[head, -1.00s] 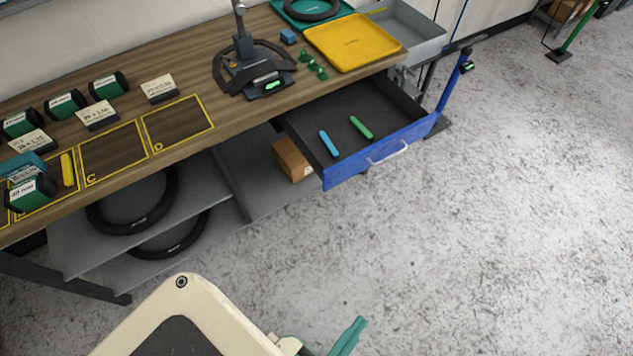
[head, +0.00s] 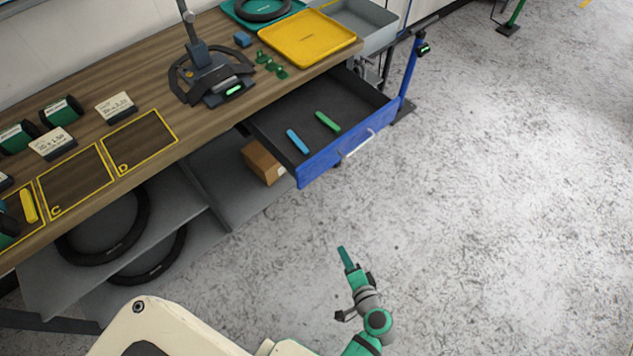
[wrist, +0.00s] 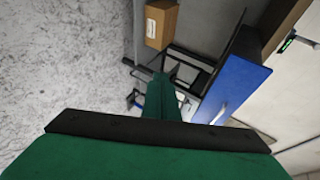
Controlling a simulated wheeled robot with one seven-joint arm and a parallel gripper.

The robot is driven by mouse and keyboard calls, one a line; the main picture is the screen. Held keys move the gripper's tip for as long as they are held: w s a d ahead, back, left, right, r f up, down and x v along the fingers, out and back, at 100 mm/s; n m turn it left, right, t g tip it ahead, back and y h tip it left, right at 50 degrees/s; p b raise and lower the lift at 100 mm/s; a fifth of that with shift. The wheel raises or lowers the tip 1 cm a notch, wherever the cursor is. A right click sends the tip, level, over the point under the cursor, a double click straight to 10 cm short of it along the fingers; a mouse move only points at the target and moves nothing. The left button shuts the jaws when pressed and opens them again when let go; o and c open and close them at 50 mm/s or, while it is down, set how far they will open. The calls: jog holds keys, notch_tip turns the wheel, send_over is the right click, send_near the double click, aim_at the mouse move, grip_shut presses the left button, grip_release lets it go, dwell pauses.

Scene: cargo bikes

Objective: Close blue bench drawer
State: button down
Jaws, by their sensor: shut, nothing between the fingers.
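The blue bench drawer (head: 345,146) is pulled out from under the wooden workbench in the head view. Its grey inside holds a blue stick (head: 297,141) and a green stick (head: 327,121). A pale handle (head: 358,143) is on its blue front. In the wrist view the blue front (wrist: 232,88) is at the right, with its handle (wrist: 218,113) toward the lower edge. My gripper (head: 346,258) is shut and empty over open floor, in front of and apart from the drawer. Its green fingers (wrist: 161,98) show shut together in the wrist view.
The workbench (head: 90,120) carries a yellow tray (head: 306,38), a truing stand (head: 205,75) and small boxes. A cardboard box (head: 262,160) and tyres (head: 105,230) lie on the shelf below. A blue post (head: 411,65) stands by the drawer's right end.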

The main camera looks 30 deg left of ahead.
jog(key=w+a+r+y, duration=0.2)
jog(key=w+r+y, duration=0.2)
jog(key=w+r, duration=0.1)
jog(key=n+g+y, duration=0.2)
jog(key=n+y, duration=0.1)
jog(key=y, duration=0.1)
send_near(309, 175)
jog(key=x, duration=0.4)
jog(key=shift+w+a, duration=0.15)
jog(key=shift+a, duration=0.2)
jog(key=shift+x, duration=0.85)
